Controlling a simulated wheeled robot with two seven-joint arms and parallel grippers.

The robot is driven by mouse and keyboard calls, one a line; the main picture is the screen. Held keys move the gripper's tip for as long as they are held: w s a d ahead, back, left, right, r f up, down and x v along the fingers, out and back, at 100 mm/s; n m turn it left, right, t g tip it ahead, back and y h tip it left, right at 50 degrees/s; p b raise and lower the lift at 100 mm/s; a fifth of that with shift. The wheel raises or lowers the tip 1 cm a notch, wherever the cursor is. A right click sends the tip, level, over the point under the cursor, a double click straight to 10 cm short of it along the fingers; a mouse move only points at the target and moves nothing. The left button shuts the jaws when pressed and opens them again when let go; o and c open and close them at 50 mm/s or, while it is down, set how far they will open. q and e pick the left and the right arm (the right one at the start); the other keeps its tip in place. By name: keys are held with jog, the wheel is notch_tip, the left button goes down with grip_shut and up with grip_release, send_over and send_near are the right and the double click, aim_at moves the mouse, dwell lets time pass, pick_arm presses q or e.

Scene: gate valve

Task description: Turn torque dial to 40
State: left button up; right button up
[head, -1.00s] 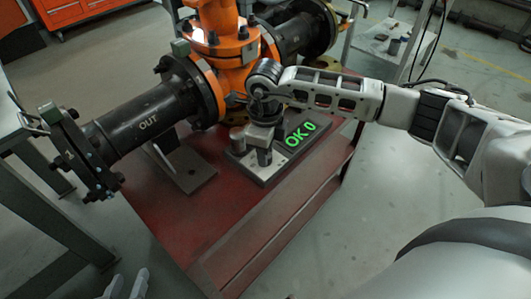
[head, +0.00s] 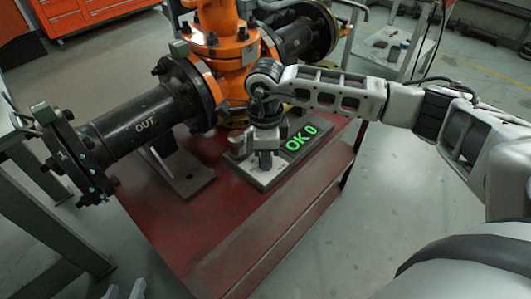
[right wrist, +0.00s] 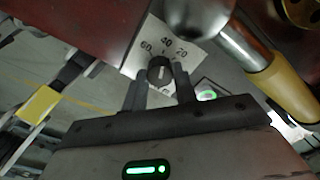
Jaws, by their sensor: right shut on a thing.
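The torque dial is a dark round knob (right wrist: 159,72) on a pale plate (right wrist: 186,50) marked 60, 40 and 20 in the right wrist view. Its pointer direction is hard to tell. My right gripper (right wrist: 160,84) has one finger on each side of the knob and is shut on it. In the head view my right gripper (head: 266,158) points down at the metal base plate (head: 243,164) and hides the dial.
A black pipe marked OUT (head: 140,125) and the orange valve body (head: 222,65) stand close behind and left of the dial. The red table (head: 215,215) is clear in front. A grey bench (head: 30,220) is at the left.

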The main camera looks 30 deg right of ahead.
jog(key=o, duration=1)
notch_tip(320, 180, up, 16)
jog(key=shift+r+p, duration=0.1)
jog(key=shift+p, duration=0.4)
